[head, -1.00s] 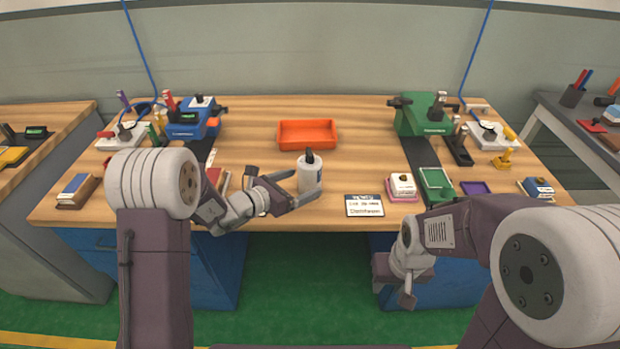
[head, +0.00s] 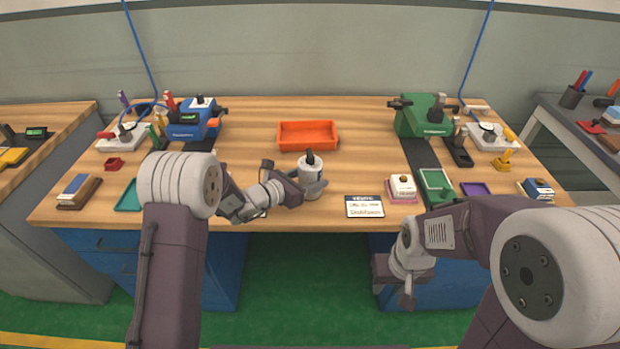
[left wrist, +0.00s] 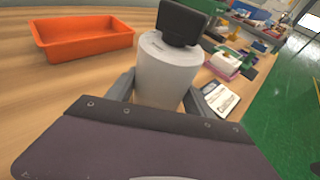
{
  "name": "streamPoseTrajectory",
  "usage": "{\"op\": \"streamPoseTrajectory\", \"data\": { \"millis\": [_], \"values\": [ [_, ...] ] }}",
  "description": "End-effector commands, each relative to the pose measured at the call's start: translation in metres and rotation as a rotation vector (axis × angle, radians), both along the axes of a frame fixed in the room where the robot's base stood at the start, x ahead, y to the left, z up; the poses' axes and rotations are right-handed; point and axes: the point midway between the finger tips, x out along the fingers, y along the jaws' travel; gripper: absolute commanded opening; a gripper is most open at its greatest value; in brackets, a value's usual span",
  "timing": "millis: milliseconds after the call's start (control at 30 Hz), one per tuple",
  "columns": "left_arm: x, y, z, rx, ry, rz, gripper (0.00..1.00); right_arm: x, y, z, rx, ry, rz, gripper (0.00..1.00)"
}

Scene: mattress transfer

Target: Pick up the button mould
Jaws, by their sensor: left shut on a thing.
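The button mould (head: 309,167) appears to be the pale grey cylinder with a black knob on top, upright at the middle front of the table. My left gripper (head: 313,187) is shut on the cylinder, with its fingers on either side of the body. In the left wrist view the cylinder (left wrist: 164,75) stands between the two grey fingers. Its base is hidden there, and I cannot tell whether it touches the table. My right gripper (head: 407,290) hangs in front of the table, below its top; its fingers are too unclear to judge.
An orange tray (head: 307,147) lies behind the cylinder. A printed card (head: 365,212) lies to its right near the front edge. A blue device (head: 190,120) and a green device (head: 422,117) stand at the back left and right. The wood between them is mostly clear.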

Motion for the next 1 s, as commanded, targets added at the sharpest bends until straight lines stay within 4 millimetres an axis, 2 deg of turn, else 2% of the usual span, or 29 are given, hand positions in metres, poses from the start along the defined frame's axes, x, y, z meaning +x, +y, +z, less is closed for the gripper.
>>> {"op": "streamPoseTrajectory", "data": {
  "millis": [267,533,667,1000],
  "values": [
    [0.001,0.000,0.007,-0.001,-0.003,-0.001,0.00,0.000,0.000,0.002,0.000,0.000,0.000,0.35],
    [0.001,0.000,0.047,0.000,-0.008,0.000,0.00,0.000,0.000,0.009,0.000,0.000,0.000,0.35],
    [-0.013,-0.023,0.057,-0.001,-0.006,-0.004,0.00,0.000,0.000,0.006,0.000,0.000,0.000,0.35],
    [-0.049,-0.083,0.099,-0.002,-0.006,-0.005,0.00,0.000,0.000,0.002,0.000,0.000,0.000,0.35]
  ]
}}
